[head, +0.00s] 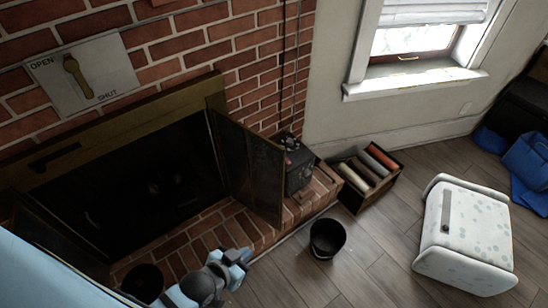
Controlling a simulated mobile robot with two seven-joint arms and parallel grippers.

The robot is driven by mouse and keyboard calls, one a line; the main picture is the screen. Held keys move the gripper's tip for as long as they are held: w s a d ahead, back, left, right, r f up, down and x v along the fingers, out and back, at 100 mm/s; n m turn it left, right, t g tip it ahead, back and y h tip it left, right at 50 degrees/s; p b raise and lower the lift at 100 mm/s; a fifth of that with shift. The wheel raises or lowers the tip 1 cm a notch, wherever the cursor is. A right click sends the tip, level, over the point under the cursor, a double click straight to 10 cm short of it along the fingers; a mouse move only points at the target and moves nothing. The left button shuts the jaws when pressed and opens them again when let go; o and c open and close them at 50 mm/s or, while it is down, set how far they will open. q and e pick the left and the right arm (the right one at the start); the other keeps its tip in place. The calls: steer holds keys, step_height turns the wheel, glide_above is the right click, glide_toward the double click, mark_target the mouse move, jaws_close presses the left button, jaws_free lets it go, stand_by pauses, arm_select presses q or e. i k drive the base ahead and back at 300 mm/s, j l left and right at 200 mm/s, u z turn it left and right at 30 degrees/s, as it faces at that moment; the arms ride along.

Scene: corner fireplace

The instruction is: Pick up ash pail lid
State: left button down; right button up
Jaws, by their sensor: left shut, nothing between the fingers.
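No lid shows clearly on the black pail. My left gripper (243,257) is shut and empty, in front of the hearth, left of the black pail and apart from it. My right gripper is not in view.
A fireplace door (250,168) stands open over the brick hearth (205,238). A dark metal box (298,165) sits at the hearth's right end. A crate (355,200) of rolls stands beside it. A spotted white chest (470,240) is at right. Floor between pail and chest is clear.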

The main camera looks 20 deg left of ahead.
mark_target(145, 283)
steer(key=k+l+u, duration=0.1)
steer(key=u, duration=2.4)
steer(key=z, duration=2.45)
steer(key=u, duration=0.4)
steer(key=i+u, duration=0.1)
steer(key=u, duration=0.75)
steer(key=i+u, duration=0.1)
steer(key=u, duration=0.35)
steer(key=i+l, duration=0.2)
steer(key=i, duration=0.15)
steer(key=i+l, duration=0.2)
steer(key=i, duration=0.2)
